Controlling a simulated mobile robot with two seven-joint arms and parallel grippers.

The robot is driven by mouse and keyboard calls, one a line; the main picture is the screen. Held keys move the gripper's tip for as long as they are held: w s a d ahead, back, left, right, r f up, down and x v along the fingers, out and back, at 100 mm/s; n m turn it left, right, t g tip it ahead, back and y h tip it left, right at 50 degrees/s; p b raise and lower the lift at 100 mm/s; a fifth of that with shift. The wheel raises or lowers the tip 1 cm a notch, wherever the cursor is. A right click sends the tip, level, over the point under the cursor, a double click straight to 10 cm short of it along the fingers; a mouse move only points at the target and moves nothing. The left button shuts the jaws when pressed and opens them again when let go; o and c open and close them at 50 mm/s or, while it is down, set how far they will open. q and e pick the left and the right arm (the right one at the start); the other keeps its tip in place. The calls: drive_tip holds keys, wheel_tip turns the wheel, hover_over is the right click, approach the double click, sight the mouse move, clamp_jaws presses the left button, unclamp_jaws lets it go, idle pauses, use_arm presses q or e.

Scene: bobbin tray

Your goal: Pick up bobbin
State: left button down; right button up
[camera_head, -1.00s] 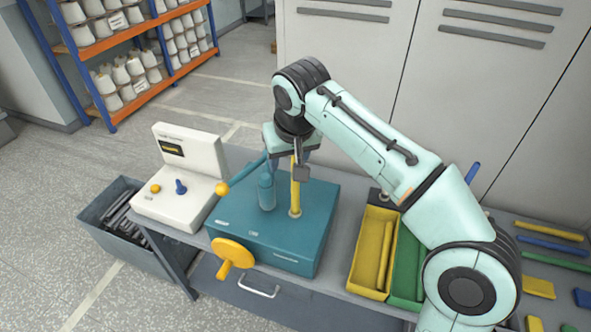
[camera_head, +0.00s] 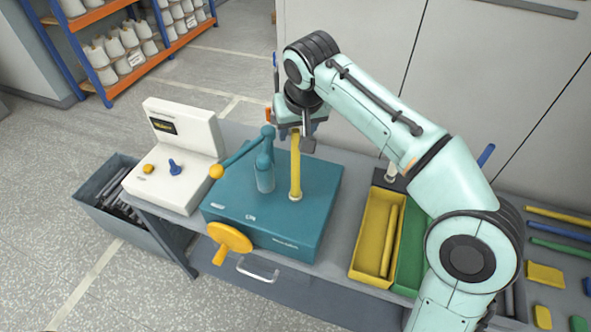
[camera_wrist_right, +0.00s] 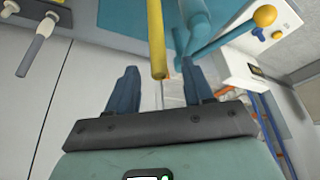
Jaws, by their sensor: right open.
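A long yellow bobbin (camera_head: 295,172) stands upright on top of the teal machine (camera_head: 325,200), with a pale ring at its foot. My right gripper (camera_head: 296,142) is at the bobbin's upper end. In the right wrist view my gripper (camera_wrist_right: 158,78) is open, its two dark blue fingers apart. The yellow bobbin (camera_wrist_right: 156,35) shows there ahead of the gap between them, its near end about level with the fingertips. I cannot tell whether a finger touches it. Another yellow bobbin (camera_head: 389,242) lies in a yellow bin (camera_head: 365,272). My left gripper is not in view.
A teal post (camera_head: 265,172) with a lever and yellow knob (camera_head: 216,171) stands just left of the bobbin. A white control box (camera_head: 180,160) is at left, and a yellow crank (camera_head: 230,237) is on the machine's front. A green bin (camera_head: 412,260) stands at right.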

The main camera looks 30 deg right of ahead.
sight(295, 139)
drive_tip(key=x, duration=0.5)
drive_tip(key=shift+s+b, duration=0.1)
drive_tip(key=shift+b, duration=0.25)
clamp_jaws()
